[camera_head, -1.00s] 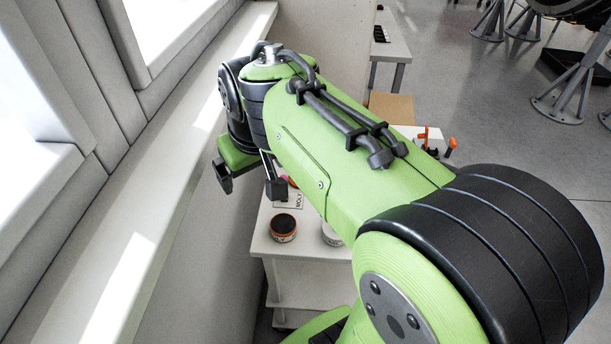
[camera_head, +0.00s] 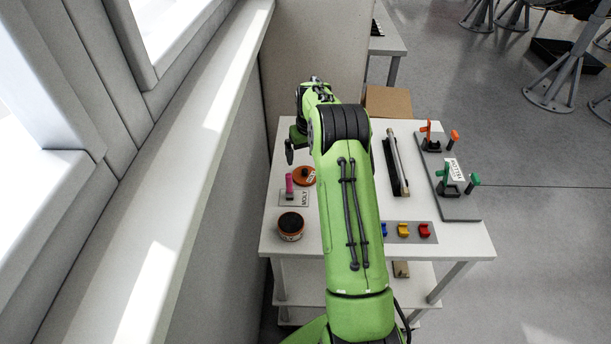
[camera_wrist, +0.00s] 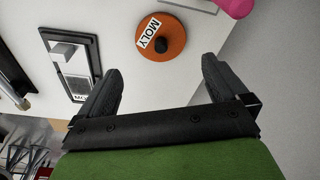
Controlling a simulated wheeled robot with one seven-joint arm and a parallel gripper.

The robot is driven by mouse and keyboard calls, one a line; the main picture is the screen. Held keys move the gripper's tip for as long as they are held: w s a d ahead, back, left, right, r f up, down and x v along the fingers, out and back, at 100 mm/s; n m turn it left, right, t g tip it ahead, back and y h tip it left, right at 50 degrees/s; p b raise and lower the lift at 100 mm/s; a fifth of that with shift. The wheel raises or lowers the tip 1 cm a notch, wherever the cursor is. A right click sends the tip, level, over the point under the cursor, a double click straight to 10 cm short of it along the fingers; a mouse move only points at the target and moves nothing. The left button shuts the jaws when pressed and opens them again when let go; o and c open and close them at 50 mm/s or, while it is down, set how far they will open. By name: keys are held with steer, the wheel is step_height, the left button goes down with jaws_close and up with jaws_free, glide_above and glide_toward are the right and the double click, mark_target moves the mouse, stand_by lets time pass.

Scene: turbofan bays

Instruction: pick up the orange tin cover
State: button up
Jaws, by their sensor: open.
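The orange tin cover (camera_head: 304,177) is a round disc with a dark knob and a white "MOLY" label. It lies on the white table, partly hidden by my arm in the head view. In the wrist view the orange tin cover (camera_wrist: 161,38) lies beyond the fingertips, roughly between their lines and apart from them. My gripper (camera_wrist: 160,80) is open and empty. In the head view my gripper (camera_head: 291,147) shows only in part, beyond the cover. An open tin (camera_head: 290,226) with an orange band and dark contents stands nearer the front edge.
A pink-handled object (camera_head: 290,186) stands on a MOLY plate beside the cover; its pink part (camera_wrist: 236,6) shows in the wrist view. Coloured clips (camera_head: 404,230) sit on a grey strip. A grey board (camera_head: 447,180) holds orange and green clamps. A wall borders the table's left.

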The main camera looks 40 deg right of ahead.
mark_target(305, 169)
steer(key=f, duration=0.5)
steer(key=w+f, duration=0.1)
steer(key=f, duration=0.2)
steer(key=shift+f, duration=0.2)
steer(key=c, duration=0.8)
steer(key=shift+o, duration=0.2)
step_height(305, 169, up, 10)
steer(key=shift+r, duration=0.1)
